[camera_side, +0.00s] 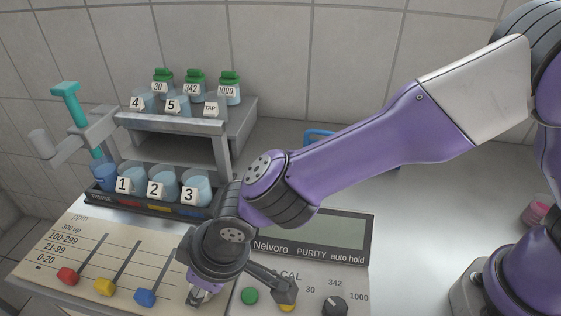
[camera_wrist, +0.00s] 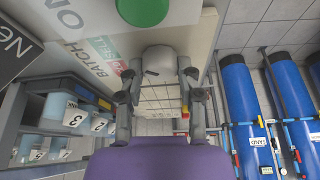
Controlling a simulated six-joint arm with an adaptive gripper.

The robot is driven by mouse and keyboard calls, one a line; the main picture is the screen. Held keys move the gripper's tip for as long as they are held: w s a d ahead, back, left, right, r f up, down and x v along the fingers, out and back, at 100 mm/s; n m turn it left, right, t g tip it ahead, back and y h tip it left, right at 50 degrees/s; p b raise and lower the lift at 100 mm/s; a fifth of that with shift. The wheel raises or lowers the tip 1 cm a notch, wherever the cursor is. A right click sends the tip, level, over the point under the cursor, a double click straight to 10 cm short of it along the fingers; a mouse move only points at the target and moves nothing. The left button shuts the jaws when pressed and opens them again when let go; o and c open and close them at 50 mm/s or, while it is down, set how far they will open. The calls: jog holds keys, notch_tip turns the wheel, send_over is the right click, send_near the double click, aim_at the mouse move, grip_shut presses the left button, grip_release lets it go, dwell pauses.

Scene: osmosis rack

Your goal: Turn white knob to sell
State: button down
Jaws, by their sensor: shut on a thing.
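The white knob (camera_wrist: 160,60) sits on the pale panel, between the two fingers of my gripper (camera_wrist: 160,76) in the wrist view. The fingers are shut on its sides. A small dark mark shows on the knob's near side; which label it points to I cannot tell. To its left is the word BATCH with a green label (camera_wrist: 101,48) and a red label (camera_wrist: 118,67); the green one appears to read SELL. In the side view my gripper (camera_side: 200,294) points down at the panel's front and mostly hides the knob.
A green button (camera_side: 249,296) and a black dial (camera_side: 334,305) are right of my gripper. Red, yellow and blue sliders (camera_side: 146,297) are to its left. Numbered jars (camera_side: 160,186) stand in a rack behind. The Nelvoro meter (camera_side: 330,232) lies under my arm.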

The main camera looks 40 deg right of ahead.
jog(key=shift+m, duration=0.3)
jog(key=c, duration=0.5)
grip_release()
jog(key=v, duration=1.2)
jog(key=shift+a, duration=0.2)
jog(key=shift+d+r, duration=0.1)
